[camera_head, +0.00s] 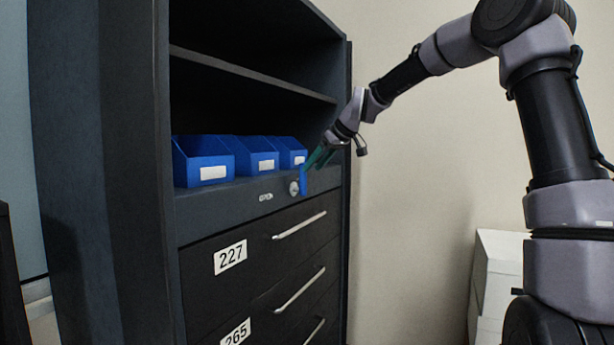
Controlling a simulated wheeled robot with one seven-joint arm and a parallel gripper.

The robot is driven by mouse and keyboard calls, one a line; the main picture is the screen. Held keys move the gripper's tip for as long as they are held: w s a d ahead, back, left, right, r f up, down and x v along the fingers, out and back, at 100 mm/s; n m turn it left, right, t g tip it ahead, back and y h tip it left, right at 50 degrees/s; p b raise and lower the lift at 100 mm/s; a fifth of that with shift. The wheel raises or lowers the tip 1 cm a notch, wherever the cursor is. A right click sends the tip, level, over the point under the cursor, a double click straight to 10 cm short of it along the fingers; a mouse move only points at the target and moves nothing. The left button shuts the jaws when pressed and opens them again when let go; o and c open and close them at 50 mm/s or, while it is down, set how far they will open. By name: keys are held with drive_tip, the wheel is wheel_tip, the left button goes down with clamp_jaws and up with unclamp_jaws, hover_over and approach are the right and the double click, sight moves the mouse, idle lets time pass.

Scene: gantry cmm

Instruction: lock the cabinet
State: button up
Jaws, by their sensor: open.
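The dark cabinet (205,225) stands at the left, with open shelves above and drawers below. A round lock (294,188) sits on the strip above the top drawer, towards its right side. A small blue piece (304,181), which looks like a key head or tag, is at the lock's right side. My gripper (308,170) is open, with its greenish fingers right at the blue piece. Whether the fingers touch it I cannot tell. The drawers look shut.
Three blue bins (203,160) with white labels stand on the shelf just left of my gripper. Drawer handles (299,225) stick out below the lock. White boxes (497,278) are stacked at the lower right by the bare wall (425,190).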

drive_tip(key=v, duration=0.3)
drive_tip(key=shift+s+d+r, duration=0.15)
drive_tip(key=shift+r, duration=0.15)
idle(0.3)
drive_tip(key=s+d+f+m+h, duration=0.1)
drive_tip(key=s+d+m, duration=0.3)
drive_tip(key=s, duration=0.7)
drive_tip(key=s+d+f+m+t+h, duration=0.1)
drive_tip(key=s+d+f+m+h, duration=0.1)
drive_tip(key=s+d+m, duration=0.3)
drive_tip(key=s+d+f+m+h, duration=0.1)
drive_tip(key=s+d+m, duration=0.4)
drive_tip(key=s+d, duration=0.6)
drive_tip(key=s, duration=0.7)
drive_tip(key=shift+s+f+h, duration=0.35)
drive_tip(key=shift+f+h, duration=0.05)
